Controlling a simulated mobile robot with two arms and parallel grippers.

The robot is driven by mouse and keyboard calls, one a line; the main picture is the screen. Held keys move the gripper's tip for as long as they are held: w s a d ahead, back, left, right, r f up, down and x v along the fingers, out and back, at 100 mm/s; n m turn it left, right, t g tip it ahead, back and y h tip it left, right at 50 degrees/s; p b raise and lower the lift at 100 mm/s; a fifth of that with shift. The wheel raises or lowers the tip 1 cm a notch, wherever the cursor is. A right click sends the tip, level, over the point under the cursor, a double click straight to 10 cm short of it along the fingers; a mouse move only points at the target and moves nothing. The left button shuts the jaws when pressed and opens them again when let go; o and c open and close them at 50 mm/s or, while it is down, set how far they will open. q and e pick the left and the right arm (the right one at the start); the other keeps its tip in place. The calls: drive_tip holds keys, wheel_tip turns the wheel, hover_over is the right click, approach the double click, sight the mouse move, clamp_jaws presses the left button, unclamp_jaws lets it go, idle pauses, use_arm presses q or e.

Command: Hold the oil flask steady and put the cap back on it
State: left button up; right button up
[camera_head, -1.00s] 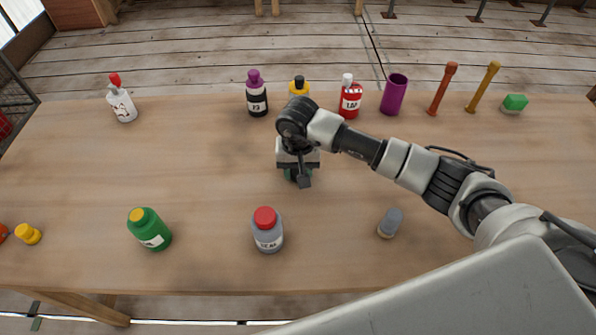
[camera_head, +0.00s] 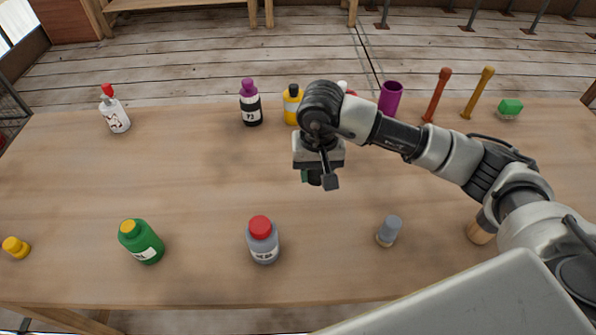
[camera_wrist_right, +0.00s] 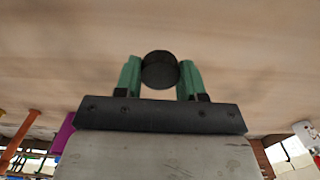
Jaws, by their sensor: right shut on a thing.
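My right gripper (camera_head: 315,178) is above the middle of the table, its jaw pointing down. In the right wrist view its two green fingers (camera_wrist_right: 160,78) are closed on the sides of a small black round thing (camera_wrist_right: 160,71), which looks like a cap. In the head view the gripper and wrist hide most of it. Which bottle is the oil flask I cannot tell. A yellow bottle with a dark top (camera_head: 292,105) stands just behind my right wrist. A grey bottle with a red cap (camera_head: 263,243) stands nearer the front. My left gripper is not in view.
Also on the table are a green bottle (camera_head: 142,243), a white flask with a red tip (camera_head: 115,115), a purple-capped bottle (camera_head: 250,106), a purple cup (camera_head: 390,97) and a small grey-topped object (camera_head: 388,232). A bottle is partly hidden behind my arm. The centre left is clear.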

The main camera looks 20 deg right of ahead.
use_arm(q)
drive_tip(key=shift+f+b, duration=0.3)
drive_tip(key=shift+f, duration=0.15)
use_arm(e)
drive_tip(key=s+d+r, duration=0.2)
drive_tip(key=s+r, duration=0.1)
drive_tip(key=s, duration=0.1)
drive_tip(key=shift+s+d+r, duration=0.15)
drive_tip(key=shift+s+d, duration=0.2)
drive_tip(key=shift+s, duration=0.05)
